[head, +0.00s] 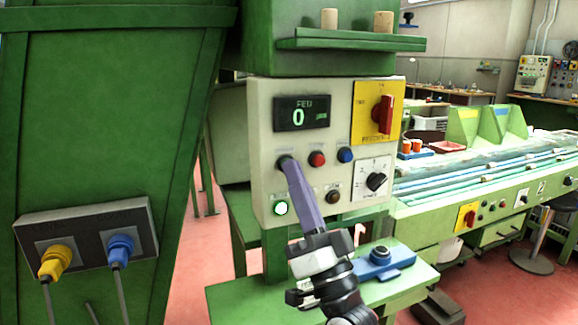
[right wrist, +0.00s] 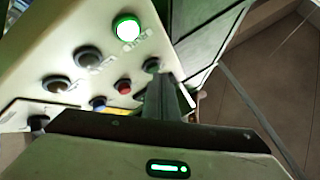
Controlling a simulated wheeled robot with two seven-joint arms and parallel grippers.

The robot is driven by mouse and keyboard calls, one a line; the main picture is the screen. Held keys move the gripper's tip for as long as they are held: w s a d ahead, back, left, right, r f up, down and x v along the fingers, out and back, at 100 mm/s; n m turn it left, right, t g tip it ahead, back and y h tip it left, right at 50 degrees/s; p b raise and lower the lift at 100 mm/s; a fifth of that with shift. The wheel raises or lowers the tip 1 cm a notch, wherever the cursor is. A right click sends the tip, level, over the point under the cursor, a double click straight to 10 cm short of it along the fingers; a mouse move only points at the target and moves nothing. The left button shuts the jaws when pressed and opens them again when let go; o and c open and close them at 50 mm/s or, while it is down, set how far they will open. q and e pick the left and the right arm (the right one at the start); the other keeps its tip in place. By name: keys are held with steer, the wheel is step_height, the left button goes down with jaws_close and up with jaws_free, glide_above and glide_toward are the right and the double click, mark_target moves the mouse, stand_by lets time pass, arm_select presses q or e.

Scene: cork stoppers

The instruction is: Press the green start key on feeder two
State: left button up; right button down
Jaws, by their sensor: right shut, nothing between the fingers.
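The pale control panel (head: 262,120) has a row of keys with a red key (head: 317,159) and a blue key (head: 345,155). At the left end of that row, my right gripper (head: 286,161) is shut and empty, its fingertips over the key there and hiding most of it. In the right wrist view that key (right wrist: 151,65) looks dark green, just beside my fingertips (right wrist: 166,80); I cannot tell whether they touch. A round green lamp (head: 281,208) is lit below; it also shows in the right wrist view (right wrist: 125,28). My left gripper is out of view.
The panel also carries a display (head: 301,114) reading 0, a red rotary switch (head: 384,114) and a black knob (head: 376,182). A shelf (head: 350,44) with two corks juts out above. A blue button box (head: 381,258) sits on the green ledge below.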

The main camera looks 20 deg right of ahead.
steer(key=shift+s+d+p, duration=0.1)
steer(key=shift+s+p, duration=0.2)
steer(key=shift+s, duration=0.5)
steer(key=shift+s, duration=0.1)
steer(key=s, duration=0.2)
steer(key=s+p, duration=0.1)
steer(key=s, duration=0.2)
steer(key=shift+d, duration=0.2)
steer(key=shift+w, duration=0.1)
stand_by(0.4)
